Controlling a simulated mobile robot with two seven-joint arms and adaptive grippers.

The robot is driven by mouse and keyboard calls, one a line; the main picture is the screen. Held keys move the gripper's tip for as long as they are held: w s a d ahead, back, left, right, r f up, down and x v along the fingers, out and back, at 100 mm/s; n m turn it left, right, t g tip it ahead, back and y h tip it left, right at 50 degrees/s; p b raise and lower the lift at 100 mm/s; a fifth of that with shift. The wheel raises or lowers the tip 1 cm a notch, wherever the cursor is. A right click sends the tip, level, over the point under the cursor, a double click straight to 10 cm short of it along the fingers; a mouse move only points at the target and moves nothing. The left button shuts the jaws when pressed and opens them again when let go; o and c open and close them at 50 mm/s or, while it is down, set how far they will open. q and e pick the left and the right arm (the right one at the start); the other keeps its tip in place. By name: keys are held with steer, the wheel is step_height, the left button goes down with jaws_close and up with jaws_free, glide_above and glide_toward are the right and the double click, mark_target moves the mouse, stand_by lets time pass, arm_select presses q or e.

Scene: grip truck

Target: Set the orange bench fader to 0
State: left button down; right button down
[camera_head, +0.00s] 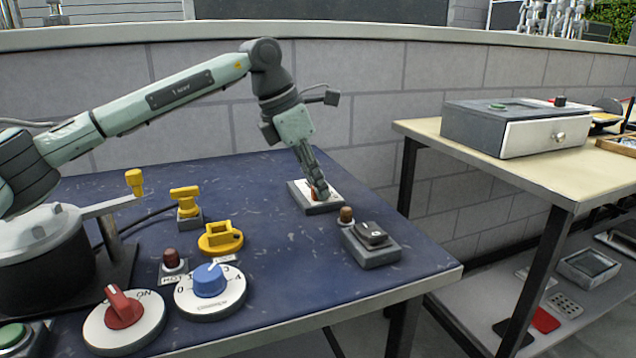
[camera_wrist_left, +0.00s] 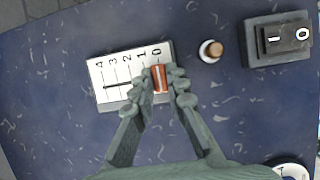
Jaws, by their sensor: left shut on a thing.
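The orange fader knob (camera_wrist_left: 160,79) sits on a white scale plate (camera_wrist_left: 112,82) marked 4, 3, 2, 1, 0, and stands in line with the 0 mark. My left gripper (camera_wrist_left: 161,87) is shut on the knob, with one finger on each side of it. In the head view the left gripper (camera_head: 318,190) points down onto the fader's grey base (camera_head: 322,208) near the bench's back edge, and only a bit of the orange knob shows between the fingers. My right gripper is in neither view.
A black rocker switch (camera_head: 372,235) and a brown-topped knob (camera_head: 346,215) stand just right of the fader. Yellow handles (camera_head: 221,238), a blue dial (camera_head: 210,281) and a red switch (camera_head: 122,308) are nearer. The blue bench (camera_head: 290,260) is bare between them.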

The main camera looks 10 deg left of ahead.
arm_select(q)
steer(key=c, duration=1.5)
jaws_free()
steer(key=shift+s+d, duration=0.15)
steer(key=shift+s, duration=0.05)
steer(key=shift+c, duration=0.2)
steer(key=v, duration=1.2)
